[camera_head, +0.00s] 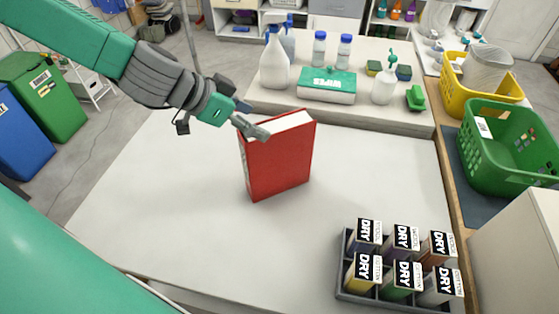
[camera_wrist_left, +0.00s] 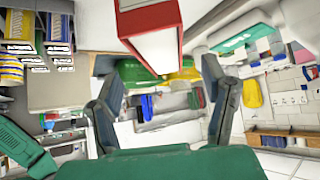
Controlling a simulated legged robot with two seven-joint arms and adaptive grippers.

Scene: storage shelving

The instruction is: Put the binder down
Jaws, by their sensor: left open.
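A red binder (camera_head: 279,158) stands upright on the white tabletop (camera_head: 190,180), with its pale page edge facing up. My left gripper (camera_head: 250,127) comes in from the left, and its fingers are at the binder's upper left corner. In the left wrist view the gripper (camera_wrist_left: 163,68) has its two fingers spread wide. The binder (camera_wrist_left: 147,17) shows there at the top, beyond the fingertips, with no finger closed on it. I cannot tell whether one finger touches it. My right gripper is not in view.
A grey tray (camera_head: 392,299) of DRY boxes sits at the front right. Behind, a raised ledge (camera_head: 400,118) holds bottles and a wipes box (camera_head: 326,85). Green (camera_head: 500,150) and yellow (camera_head: 455,78) baskets stand at right. The tabletop left of the binder is clear.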

